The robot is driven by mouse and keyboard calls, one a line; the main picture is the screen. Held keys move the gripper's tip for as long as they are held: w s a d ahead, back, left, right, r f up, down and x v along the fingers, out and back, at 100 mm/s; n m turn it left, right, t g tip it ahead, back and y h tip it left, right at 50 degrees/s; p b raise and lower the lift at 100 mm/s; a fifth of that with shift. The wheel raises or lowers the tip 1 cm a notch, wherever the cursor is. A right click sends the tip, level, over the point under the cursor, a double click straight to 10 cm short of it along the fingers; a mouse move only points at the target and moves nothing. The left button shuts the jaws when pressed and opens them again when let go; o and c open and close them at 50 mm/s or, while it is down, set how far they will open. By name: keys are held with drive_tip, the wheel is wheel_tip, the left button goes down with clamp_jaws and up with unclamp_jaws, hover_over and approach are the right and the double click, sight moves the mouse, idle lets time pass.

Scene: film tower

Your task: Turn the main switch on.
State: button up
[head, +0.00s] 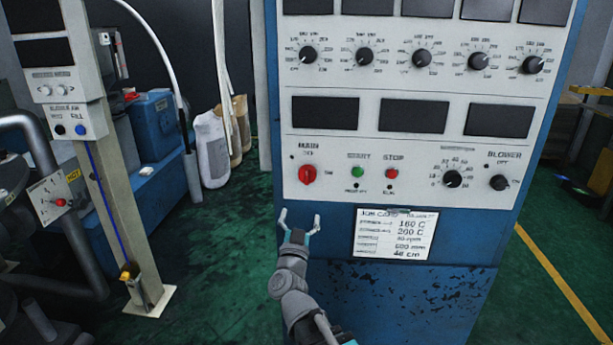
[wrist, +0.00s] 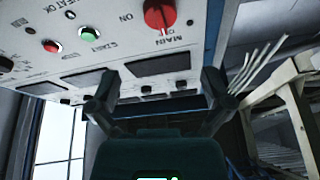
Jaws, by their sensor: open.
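The main switch (head: 307,174) is a red rotary knob at the lower left of the white control panel (head: 400,142), under the word MAIN. In the wrist view the red knob (wrist: 160,14) shows upside down at the top, with ON lettered to its left. Its pointer seems to be on the OFF side, though the small print is hard to read. My gripper (head: 299,218) is open and empty, below the knob in the head view and apart from it. In the wrist view its two fingers (wrist: 158,88) spread below the knob.
A green start button (head: 358,172) and a red stop button (head: 392,173) sit right of the knob. A blower knob (head: 499,183) is further right. A job card (head: 395,233) is fixed below. A post with buttons (head: 105,165) stands left, with green floor between.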

sight(307, 179)
drive_tip(key=p+x, duration=0.5)
drive_tip(key=x, duration=0.8)
drive_tip(key=shift+w, duration=0.2)
drive_tip(key=c, duration=1.1)
